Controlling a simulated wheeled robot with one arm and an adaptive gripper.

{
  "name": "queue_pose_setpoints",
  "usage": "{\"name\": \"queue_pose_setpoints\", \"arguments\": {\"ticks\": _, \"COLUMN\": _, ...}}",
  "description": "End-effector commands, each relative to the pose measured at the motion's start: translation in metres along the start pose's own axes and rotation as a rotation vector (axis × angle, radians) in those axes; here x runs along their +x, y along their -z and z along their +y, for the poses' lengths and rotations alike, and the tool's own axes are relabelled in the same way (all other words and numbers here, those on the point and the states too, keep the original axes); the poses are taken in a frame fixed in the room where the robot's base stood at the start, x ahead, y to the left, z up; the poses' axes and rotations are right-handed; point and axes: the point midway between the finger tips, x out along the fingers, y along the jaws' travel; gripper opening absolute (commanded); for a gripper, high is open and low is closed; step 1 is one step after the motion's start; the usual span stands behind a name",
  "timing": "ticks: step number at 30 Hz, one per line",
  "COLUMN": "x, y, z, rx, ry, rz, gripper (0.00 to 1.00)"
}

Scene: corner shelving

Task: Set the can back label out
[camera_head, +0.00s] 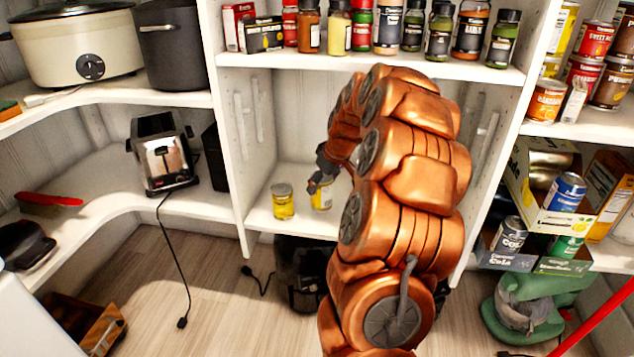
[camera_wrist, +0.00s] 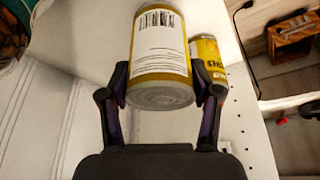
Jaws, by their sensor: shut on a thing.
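A yellow can with a white label bearing a barcode (camera_wrist: 160,50) is between the two fingers of my gripper (camera_wrist: 162,98), which is shut on it. In the wrist view its barcode side faces the camera and its metal end points toward the palm. In the head view the held can (camera_head: 321,194) shows at the lower middle shelf, partly covered by my gripper (camera_head: 320,182). A second yellow can (camera_head: 283,201) stands upright on that shelf to its left. It also shows behind the held can in the wrist view (camera_wrist: 208,62).
The white shelf (camera_head: 262,222) has side walls close by on both sides. Above it, another shelf holds several spice jars (camera_head: 388,25). A toaster (camera_head: 162,152) stands on the left shelf. A black bin (camera_head: 302,272) sits below.

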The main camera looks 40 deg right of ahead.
Motion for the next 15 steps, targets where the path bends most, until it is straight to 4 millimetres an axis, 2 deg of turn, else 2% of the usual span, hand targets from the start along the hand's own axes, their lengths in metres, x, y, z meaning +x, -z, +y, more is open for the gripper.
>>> {"name": "queue_pose_setpoints", "arguments": {"ticks": 8, "x": 0.007, "y": -0.004, "z": 0.003, "rx": -0.002, "ry": 0.000, "rz": 0.002, "gripper": 0.06}}
{"name": "queue_pose_setpoints", "arguments": {"ticks": 15, "x": 0.021, "y": -0.010, "z": 0.003, "rx": -0.001, "ry": 0.000, "rz": 0.001, "gripper": 0.06}}
